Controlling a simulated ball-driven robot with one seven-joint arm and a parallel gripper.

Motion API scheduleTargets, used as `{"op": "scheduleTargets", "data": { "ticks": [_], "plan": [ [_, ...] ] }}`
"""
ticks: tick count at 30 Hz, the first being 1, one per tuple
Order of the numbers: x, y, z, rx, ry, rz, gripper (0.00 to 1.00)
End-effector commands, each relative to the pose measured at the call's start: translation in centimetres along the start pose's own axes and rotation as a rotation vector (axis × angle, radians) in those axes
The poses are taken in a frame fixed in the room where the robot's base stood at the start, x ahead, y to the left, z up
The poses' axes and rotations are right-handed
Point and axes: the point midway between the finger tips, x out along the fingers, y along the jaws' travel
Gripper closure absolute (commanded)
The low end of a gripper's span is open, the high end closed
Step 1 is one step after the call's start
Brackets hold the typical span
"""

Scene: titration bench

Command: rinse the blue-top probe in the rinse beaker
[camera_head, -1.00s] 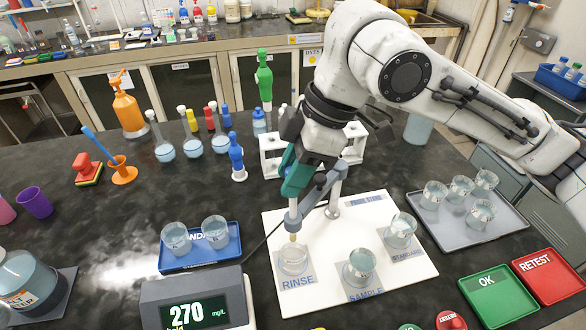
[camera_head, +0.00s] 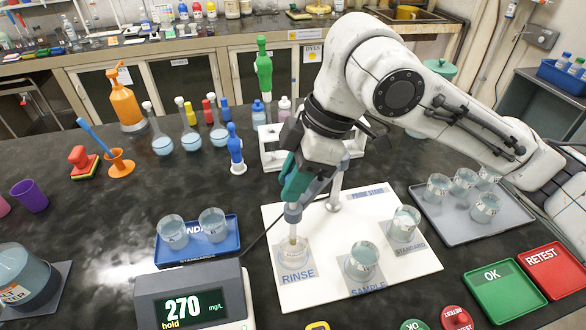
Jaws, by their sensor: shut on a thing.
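My gripper (camera_head: 295,190), with teal fingers, is shut on a pale probe (camera_head: 293,214) held upright over the front left of the white board. Its top is hidden by my fingers, so its colour does not show. The probe's thin yellowish tip overlaps the mouth of the rinse beaker (camera_head: 292,273), a clear glass on the spot marked RINSE. The tip seems to be at or just inside the rim; its exact depth is unclear. The probe stand (camera_head: 333,196) rises behind, close to my gripper.
The white board (camera_head: 330,287) also bears a sample beaker (camera_head: 362,261) and a standard beaker (camera_head: 404,224). A meter (camera_head: 190,305) reading 270 mg/L with "hold" stands front left. A blue tray (camera_head: 197,255) with two beakers is left; a grey tray (camera_head: 470,230) is right.

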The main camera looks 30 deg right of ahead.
Motion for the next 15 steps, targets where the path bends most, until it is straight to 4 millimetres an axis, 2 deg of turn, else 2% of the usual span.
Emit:
{"op": "scheduleTargets", "data": {
  "ticks": [1,4,15],
  "plan": [
    [1.4,0.0,0.5,0.001,0.002,-0.002,1.00],
    [2.2,0.0,0.9,0.000,0.000,0.000,1.00],
    [2.4,0.0,1.0,0.000,-0.001,0.002,1.00]
  ]
}}
